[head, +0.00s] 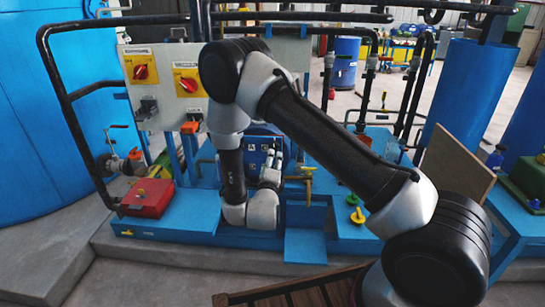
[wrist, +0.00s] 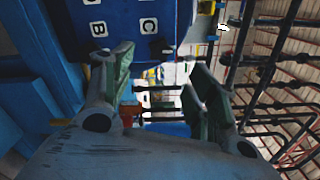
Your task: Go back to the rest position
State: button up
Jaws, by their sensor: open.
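My gripper (head: 272,158) points upward in the middle of the head view, in front of a blue box (head: 256,148) with lettered squares. In the wrist view my gripper's two fingers (wrist: 163,72) stand wide apart, with nothing between them. The blue box (wrist: 115,30) shows there at the top left, with the letters B and C on it. The box lies close behind the fingers in the picture; I cannot tell whether they touch it. My arm hides part of the panel and the rig in the head view.
A grey panel (head: 160,88) with two red knobs stands behind my arm. A red box (head: 146,197) sits at the left of the blue base (head: 200,236). Black pipes (head: 75,130) run at the left. A brown board (head: 456,165) leans at the right. A slatted wooden surface (head: 300,293) is in front.

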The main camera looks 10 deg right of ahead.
jog(key=shift+v, duration=1.05)
